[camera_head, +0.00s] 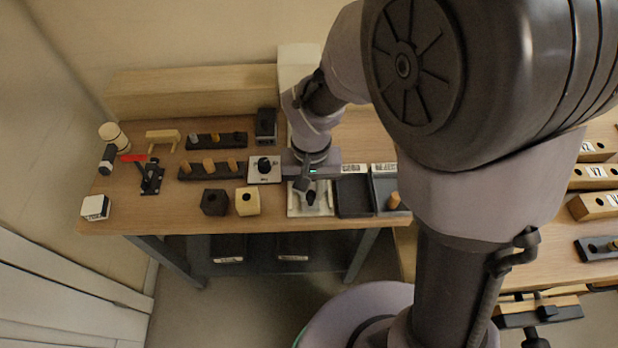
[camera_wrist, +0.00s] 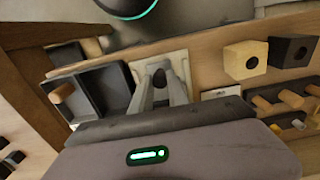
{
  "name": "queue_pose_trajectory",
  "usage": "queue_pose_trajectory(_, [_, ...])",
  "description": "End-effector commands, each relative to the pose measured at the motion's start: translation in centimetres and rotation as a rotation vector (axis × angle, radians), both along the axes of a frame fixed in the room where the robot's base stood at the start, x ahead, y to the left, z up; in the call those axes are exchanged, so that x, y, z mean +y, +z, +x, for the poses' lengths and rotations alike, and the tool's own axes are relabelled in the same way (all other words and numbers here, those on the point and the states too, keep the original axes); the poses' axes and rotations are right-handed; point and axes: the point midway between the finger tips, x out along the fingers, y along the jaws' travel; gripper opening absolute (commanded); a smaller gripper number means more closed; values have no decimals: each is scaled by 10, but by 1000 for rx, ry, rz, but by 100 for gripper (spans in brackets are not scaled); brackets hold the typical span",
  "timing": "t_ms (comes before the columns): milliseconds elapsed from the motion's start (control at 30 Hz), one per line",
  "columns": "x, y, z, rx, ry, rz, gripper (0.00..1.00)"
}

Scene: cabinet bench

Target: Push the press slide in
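The task's press looks like the fixture with a pale base plate (camera_head: 296,207) at the bench's front edge, right of centre. The plate also shows in the wrist view (camera_wrist: 183,62). A dark upright part (camera_wrist: 158,77), perhaps the slide's knob, stands on it. My gripper (camera_head: 308,187) is over the plate, pointing down. In the wrist view its two grey fingers (camera_wrist: 160,82) reach to the dark part, with a gap between them where that part shows. I cannot tell whether they touch it. My gripper and wrist hide much of the fixture in the head view.
Dark open bins (camera_head: 354,197) stand right of the plate. A black block (camera_head: 214,202) and a pale block (camera_head: 247,201), each with a hole, stand left.

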Motion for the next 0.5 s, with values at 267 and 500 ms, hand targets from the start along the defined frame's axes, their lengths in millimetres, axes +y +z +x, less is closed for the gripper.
queue_pose_trajectory(267, [0, 1, 13, -1, -1, 0, 0])
queue_pose_trajectory(500, [-1, 1, 32, -1, -1, 0, 0])
